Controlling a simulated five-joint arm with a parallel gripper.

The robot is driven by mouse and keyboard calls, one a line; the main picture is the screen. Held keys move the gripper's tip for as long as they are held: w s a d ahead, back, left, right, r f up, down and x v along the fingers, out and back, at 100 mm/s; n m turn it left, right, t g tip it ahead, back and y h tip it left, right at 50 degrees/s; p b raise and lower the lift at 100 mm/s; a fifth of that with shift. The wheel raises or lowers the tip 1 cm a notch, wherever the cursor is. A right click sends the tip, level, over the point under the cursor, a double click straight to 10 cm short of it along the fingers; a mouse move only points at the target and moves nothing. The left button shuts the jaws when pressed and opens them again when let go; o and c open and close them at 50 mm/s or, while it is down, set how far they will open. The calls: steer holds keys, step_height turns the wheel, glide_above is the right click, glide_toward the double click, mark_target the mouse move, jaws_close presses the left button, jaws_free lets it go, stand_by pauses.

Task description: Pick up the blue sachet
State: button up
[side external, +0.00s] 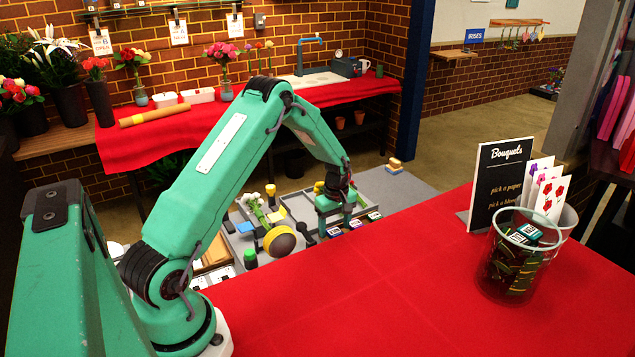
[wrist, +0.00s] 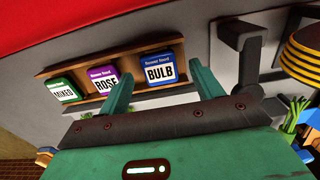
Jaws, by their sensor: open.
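The blue sachet (wrist: 161,66), labelled BULB, lies at the right end of a wooden tray (wrist: 140,97) in the wrist view. My gripper (wrist: 164,88) is open, its two green fingers pointing toward the tray with nothing between them. The blue sachet shows just beyond the fingertips, between the line of the fingers. In the side view my gripper (side external: 336,220) hangs low by a short row of sachets (side external: 355,224). Which of them is blue is too small to tell there.
A purple ROSE sachet (wrist: 103,82) and a green sachet (wrist: 62,90) share the tray, left of the blue one. A dark bracket (wrist: 243,55) and a yellow-black striped object (wrist: 304,55) stand at right. A clear bucket (side external: 512,262) stands on the red table.

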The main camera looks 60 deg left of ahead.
steer(key=shift+f, duration=0.45)
steer(key=c, duration=1)
